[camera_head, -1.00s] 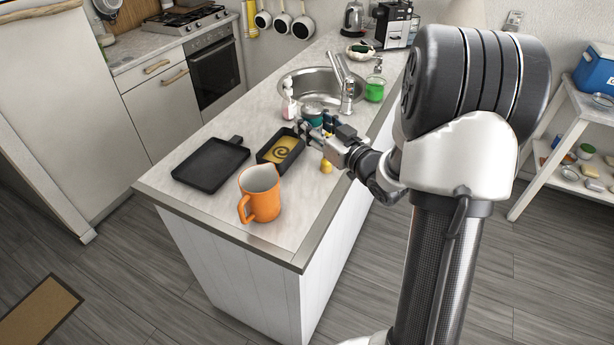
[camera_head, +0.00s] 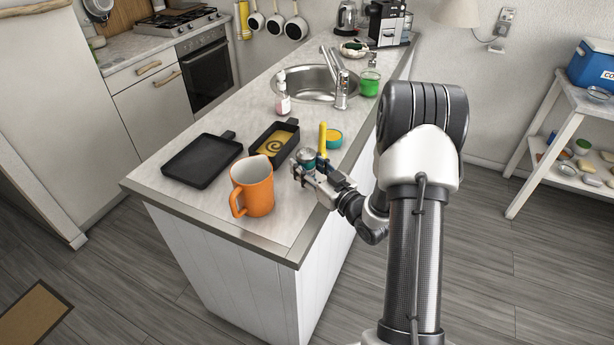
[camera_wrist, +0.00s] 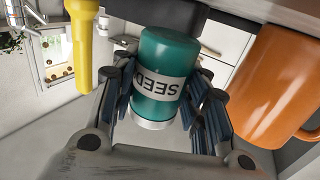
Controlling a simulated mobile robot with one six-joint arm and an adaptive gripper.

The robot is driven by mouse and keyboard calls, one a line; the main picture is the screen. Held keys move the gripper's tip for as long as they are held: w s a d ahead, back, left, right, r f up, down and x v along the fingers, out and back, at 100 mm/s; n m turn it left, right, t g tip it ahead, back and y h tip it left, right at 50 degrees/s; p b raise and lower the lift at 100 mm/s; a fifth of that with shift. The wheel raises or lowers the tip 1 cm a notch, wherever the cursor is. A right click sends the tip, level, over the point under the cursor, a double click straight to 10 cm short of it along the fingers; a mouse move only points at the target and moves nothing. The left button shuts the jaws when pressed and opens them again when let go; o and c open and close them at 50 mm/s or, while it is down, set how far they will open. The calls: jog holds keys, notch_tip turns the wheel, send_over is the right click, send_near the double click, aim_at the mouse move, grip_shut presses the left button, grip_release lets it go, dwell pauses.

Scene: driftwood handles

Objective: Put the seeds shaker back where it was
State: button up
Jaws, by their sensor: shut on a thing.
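The seeds shaker (camera_wrist: 166,65) is a teal cylinder with a white SEEDS label, upside down in the wrist view, and a silver end. In the head view its silver top (camera_head: 307,155) points up and it looks upright. My gripper (camera_head: 303,172) is shut on it, with fingers on both sides in the wrist view (camera_wrist: 160,100). It is at the counter's right edge, right of the orange jug (camera_head: 255,190). I cannot tell whether the shaker's base touches the counter (camera_head: 283,217); my gripper hides its lower part.
A yellow upright object (camera_head: 323,138) stands close behind my gripper, beside a teal bowl (camera_head: 335,142). A dark pan with yellow filling (camera_head: 264,134) and a black tray (camera_head: 200,160) lie to the left. A white bottle (camera_head: 283,98) stands near the sink (camera_head: 300,82).

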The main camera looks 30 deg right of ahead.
jog(key=shift+f+b, duration=0.35)
jog(key=shift+f, duration=1.15)
jog(key=shift+f, duration=0.1)
jog(key=o, duration=1.1)
